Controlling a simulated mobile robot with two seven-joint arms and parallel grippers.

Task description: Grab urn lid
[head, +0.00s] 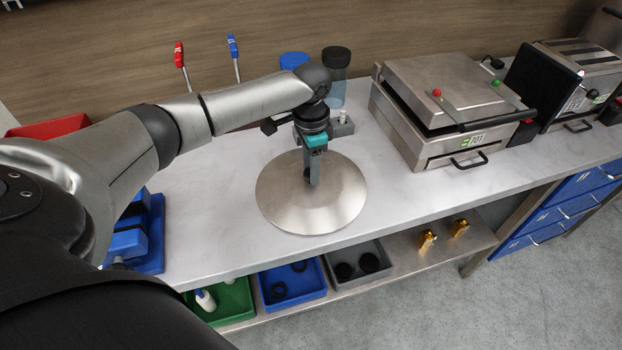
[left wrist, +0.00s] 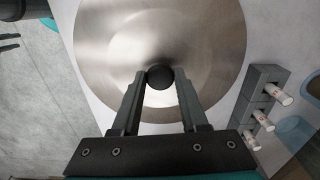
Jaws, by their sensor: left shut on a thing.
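The urn lid (head: 336,205) is a round brushed-metal disc with a small black knob. It appears over the middle of the white counter in the head view; I cannot tell whether it touches the counter. My left gripper (head: 311,178) points down at its centre. In the left wrist view the lid (left wrist: 212,38) fills the upper middle, and the fingers of my left gripper (left wrist: 160,80) are shut on its black knob (left wrist: 160,76).
A metal contact grill (head: 430,85) stands to the right, with a toaster (head: 580,75) beyond. Two capped bottles (head: 336,78) and a small grey holder (head: 342,127) stand behind the lid. A blue fixture (head: 130,243) is at left.

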